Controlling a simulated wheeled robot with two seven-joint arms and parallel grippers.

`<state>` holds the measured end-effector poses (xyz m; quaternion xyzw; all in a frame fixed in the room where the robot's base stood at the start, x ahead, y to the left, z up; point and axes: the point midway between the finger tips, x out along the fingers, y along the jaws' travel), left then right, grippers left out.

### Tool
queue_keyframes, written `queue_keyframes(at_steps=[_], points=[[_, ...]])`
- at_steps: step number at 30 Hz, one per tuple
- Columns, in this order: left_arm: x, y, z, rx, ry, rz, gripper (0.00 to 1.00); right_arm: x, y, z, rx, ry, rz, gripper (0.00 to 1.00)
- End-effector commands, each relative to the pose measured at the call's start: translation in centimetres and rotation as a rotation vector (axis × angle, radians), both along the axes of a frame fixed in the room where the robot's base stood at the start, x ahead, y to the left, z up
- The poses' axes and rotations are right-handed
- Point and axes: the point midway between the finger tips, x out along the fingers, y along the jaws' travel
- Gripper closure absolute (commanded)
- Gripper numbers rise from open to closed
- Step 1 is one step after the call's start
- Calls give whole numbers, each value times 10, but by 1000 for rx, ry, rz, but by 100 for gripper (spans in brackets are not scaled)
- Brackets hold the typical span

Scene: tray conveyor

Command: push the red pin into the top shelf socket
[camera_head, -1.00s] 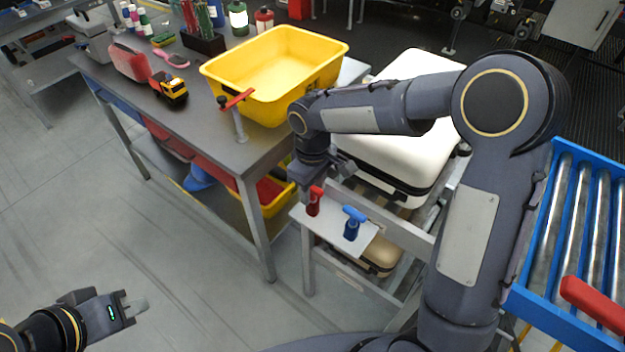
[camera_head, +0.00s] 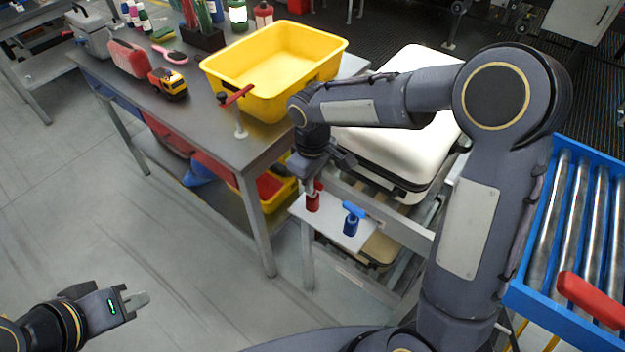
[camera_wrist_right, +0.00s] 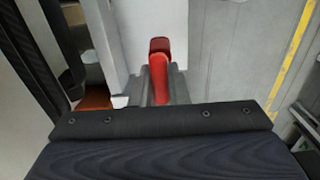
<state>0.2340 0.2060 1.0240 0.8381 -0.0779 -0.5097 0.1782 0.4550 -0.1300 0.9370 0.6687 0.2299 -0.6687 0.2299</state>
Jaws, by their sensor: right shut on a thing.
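The red pin (camera_head: 313,202) stands upright at the left part of a small white shelf plate (camera_head: 335,238). Its top is hidden by my right gripper (camera_head: 318,178), which is shut on it from above. In the right wrist view the red pin (camera_wrist_right: 159,72) sits between the two grey fingers of the right gripper (camera_wrist_right: 161,88). Whether its lower end is in a socket is hidden. A blue pin (camera_head: 351,224) with a T-shaped handle stands on the same plate, to the right. My left gripper (camera_head: 135,303) is empty at the lower left, far from the plate; its finger gap is unclear.
A metal table (camera_head: 205,115) with a yellow bin (camera_head: 325,72) and a red-handled clamp stands left of the plate. A white case (camera_head: 385,148) lies behind my right arm. A blue roller conveyor (camera_head: 520,300) is at the right. The floor at left is clear.

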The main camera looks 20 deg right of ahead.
Motion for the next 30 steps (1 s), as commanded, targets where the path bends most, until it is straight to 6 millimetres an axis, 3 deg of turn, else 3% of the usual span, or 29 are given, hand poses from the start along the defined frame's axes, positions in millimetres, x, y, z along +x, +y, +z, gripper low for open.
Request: queue_keyframes(at_steps=[30], points=[[0, 0, 26, 0, 0, 0, 100, 0, 0, 32, 1, -1, 0, 100]])
